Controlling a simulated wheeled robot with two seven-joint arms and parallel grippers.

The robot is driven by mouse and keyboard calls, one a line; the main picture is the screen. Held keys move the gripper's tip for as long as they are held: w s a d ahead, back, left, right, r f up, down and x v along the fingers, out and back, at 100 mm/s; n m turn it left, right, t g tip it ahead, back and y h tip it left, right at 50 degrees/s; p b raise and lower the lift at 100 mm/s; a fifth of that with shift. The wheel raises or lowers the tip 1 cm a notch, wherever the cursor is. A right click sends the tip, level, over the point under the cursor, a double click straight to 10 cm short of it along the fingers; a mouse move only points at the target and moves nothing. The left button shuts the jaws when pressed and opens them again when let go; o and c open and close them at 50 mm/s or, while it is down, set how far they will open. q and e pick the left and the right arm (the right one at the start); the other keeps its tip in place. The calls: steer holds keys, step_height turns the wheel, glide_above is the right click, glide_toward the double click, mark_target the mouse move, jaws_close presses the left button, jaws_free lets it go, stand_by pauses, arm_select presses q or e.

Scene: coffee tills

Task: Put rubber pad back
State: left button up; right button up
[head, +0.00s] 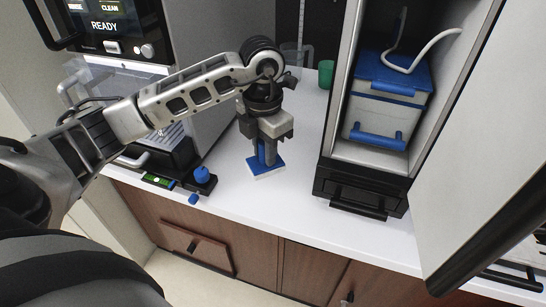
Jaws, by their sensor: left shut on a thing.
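My left gripper (265,152) points straight down over the white counter. It is shut on the upright blue grip of a square blue-topped pad with a white lower edge (267,169). The pad is flat and appears to rest on the counter, or just above it, between the coffee machine and the milk fridge. A small black block with a blue knob (201,177) stands to the left at the counter's front edge. I cannot tell from its looks alone which item is the rubber pad. My right gripper is not in view.
The coffee machine (110,28) stands at the left. At the right the fridge is open, with a blue-lidded container (384,106) and a white hose inside; its door (490,180) swings out forward. A green cup (326,73) stands behind. The counter (255,208) is clear around the pad.

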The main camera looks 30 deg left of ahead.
arm_select(q)
steer(key=w+f, duration=0.1)
steer(key=f, duration=0.1)
steer(key=w+a+f, duration=0.1)
steer(key=w, duration=0.1)
steer(key=w+a+f, duration=0.1)
steer(key=w+f, duration=0.1)
steer(key=shift+w+f, duration=0.15)
steer(key=shift+f, duration=0.2)
steer(key=shift+w+a+f+p, duration=0.15)
steer(key=shift+f+p, duration=0.15)
steer(key=shift+f, duration=0.7)
steer(key=shift+w+d+f+p, duration=0.1)
steer(key=shift+f+p, duration=0.15)
steer(key=shift+f, duration=0.75)
steer(key=o, duration=0.9)
steer(key=shift+r, duration=0.1)
step_height(320, 180, up, 12)
steer(key=shift+r+b, duration=0.1)
steer(key=shift+b, duration=0.6)
